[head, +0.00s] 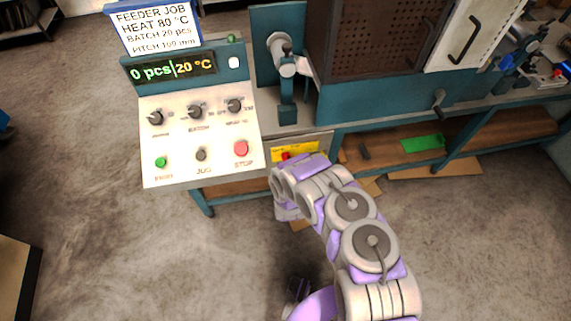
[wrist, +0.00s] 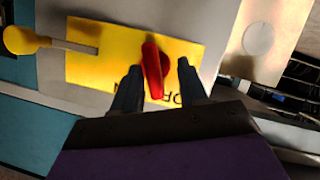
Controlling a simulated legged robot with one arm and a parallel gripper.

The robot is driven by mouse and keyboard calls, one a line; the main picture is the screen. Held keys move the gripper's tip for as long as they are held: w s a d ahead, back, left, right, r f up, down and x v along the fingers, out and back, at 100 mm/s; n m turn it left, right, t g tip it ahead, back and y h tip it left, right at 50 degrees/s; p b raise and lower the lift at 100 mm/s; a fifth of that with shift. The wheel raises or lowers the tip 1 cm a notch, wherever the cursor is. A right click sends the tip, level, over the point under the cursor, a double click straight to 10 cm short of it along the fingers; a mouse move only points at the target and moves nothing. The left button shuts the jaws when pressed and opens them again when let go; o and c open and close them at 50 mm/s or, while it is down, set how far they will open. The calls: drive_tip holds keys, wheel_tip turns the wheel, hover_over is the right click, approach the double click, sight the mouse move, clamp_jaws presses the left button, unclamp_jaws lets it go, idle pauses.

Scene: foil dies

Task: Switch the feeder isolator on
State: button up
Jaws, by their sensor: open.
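The feeder isolator is a red handle (wrist: 152,70) on a yellow plate (wrist: 90,55), seen close in the wrist view. In the head view the yellow plate (head: 300,149) is on the machine front, right of the control panel, with the red handle (head: 286,156) partly hidden by my arm. My gripper (wrist: 157,82) is open, with one dark finger on each side of the red handle. I cannot tell whether either finger touches it. Part of the plate's lettering is hidden behind my gripper. In the head view my gripper's fingers are hidden by my arm.
The control panel (head: 200,130) left of the isolator has several knobs, a green button (head: 161,162) and a red STOP button (head: 241,148). Its display (head: 173,72) reads 0 pcs and 20 °C. A yellow knob on a rod (wrist: 20,40) is left of the plate in the wrist view.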

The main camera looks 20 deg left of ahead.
drive_tip(key=shift+w+a+f, duration=0.25)
drive_tip(key=shift+w+f, duration=0.1)
drive_tip(key=shift+w, duration=0.55)
drive_tip(key=shift+w+d+b, duration=0.3)
drive_tip(key=shift+w, duration=0.1)
drive_tip(key=shift+a, duration=0.2)
drive_tip(key=shift+a+f, duration=0.1)
drive_tip(key=shift+a, duration=0.15)
drive_tip(key=shift+c, duration=1.2)
drive_tip(key=shift+d, duration=0.2)
clamp_jaws()
